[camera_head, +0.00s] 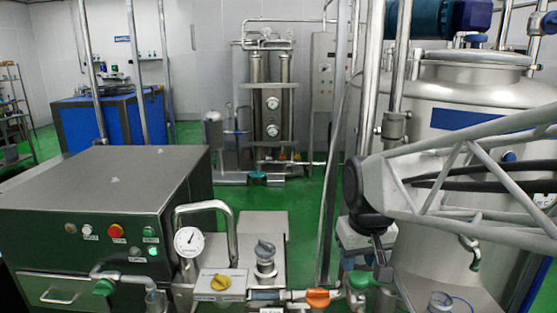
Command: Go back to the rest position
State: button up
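My arm comes in from the right edge as a pale truss link and bends down at a dark round joint. My gripper (382,272) hangs below that joint, in front of the large steel tank (455,97). It is small and dark here, and its fingertips are hard to make out against the pipes. I cannot tell whether it is open or shut, and I see no object clearly held in it. A green valve handle (359,280) is close beside it on the left in the picture. The task names no other object.
A steel control box (100,190) with buttons stands at left. In front are a pressure gauge (189,241), yellow knob (220,282), grey knob (265,251) and orange valve handle (318,298). Vertical pipes (336,150) rise near my arm. Green floor (300,215) is open behind.

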jog(key=s+d+f+m, duration=0.1)
jog(key=s, duration=0.6)
jog(key=s+d+f+m, duration=0.1)
jog(key=s+d, duration=0.1)
jog(key=s, duration=0.4)
jog(key=shift+s+f+t, duration=0.3)
jog(key=shift+s+f, duration=0.1)
dwell(0.5)
